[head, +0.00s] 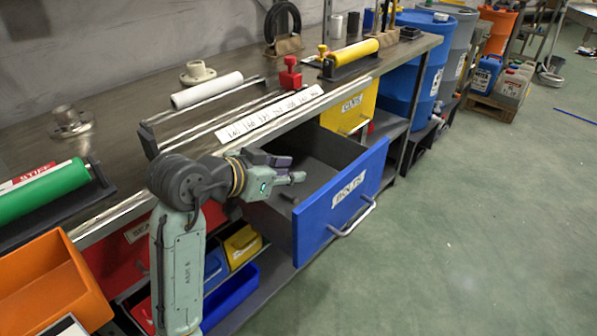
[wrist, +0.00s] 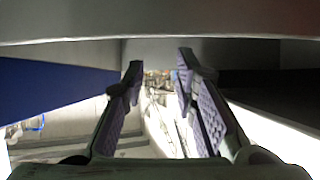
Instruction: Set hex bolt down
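My gripper (head: 294,168) is over the open blue-fronted drawer (head: 322,222), whose label seems to read BOLTS. In the wrist view my gripper (wrist: 160,70) has its two purple-padded fingers spread apart, with nothing clearly held between them. A small dark brownish piece, possibly the hex bolt (head: 294,200), shows inside the drawer just below the fingers. It is too small to make out its head or how it lies. No bolt can be made out in the wrist view.
The drawer's blue front and grey walls surround the space below my gripper. An orange bin (head: 50,280) is at lower left.

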